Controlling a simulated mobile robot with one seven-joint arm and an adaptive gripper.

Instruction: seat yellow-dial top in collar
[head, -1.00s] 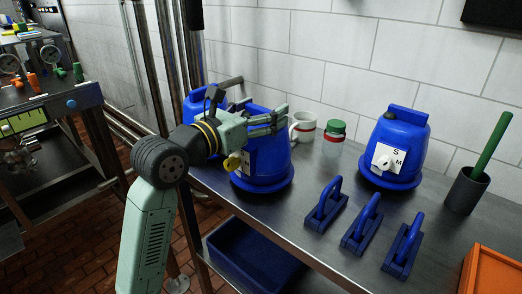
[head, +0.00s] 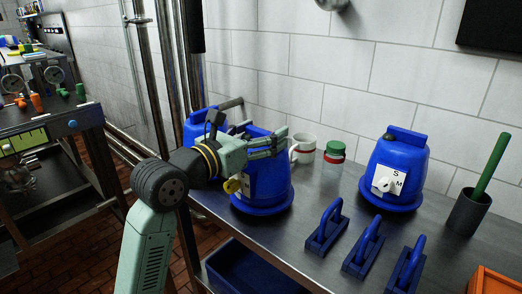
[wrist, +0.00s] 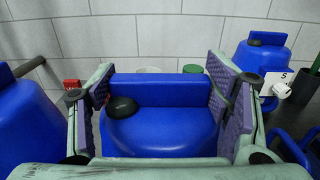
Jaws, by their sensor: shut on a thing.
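The blue yellow-dial top (head: 275,180) stands upright on the steel bench, its yellow dial (head: 232,186) on a white plate facing front left. My gripper (head: 268,146) is at its upper part. In the wrist view my gripper (wrist: 163,95) has purple-padded fingers on both sides of the top's raised blue ridge (wrist: 160,90), shut on it. A wide blue rim (head: 264,207) surrounds the bottom; whether this is the collar, and how deep the top sits in it, I cannot tell.
Another blue top (head: 405,165) with a white dial stands to the right. Several blue handled blocks (head: 327,228) line the bench front. A mug (head: 303,146), green-lidded jar (head: 334,152) and dark cup (head: 467,212) stand behind and right. A further blue housing (wrist: 32,125) is close at left.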

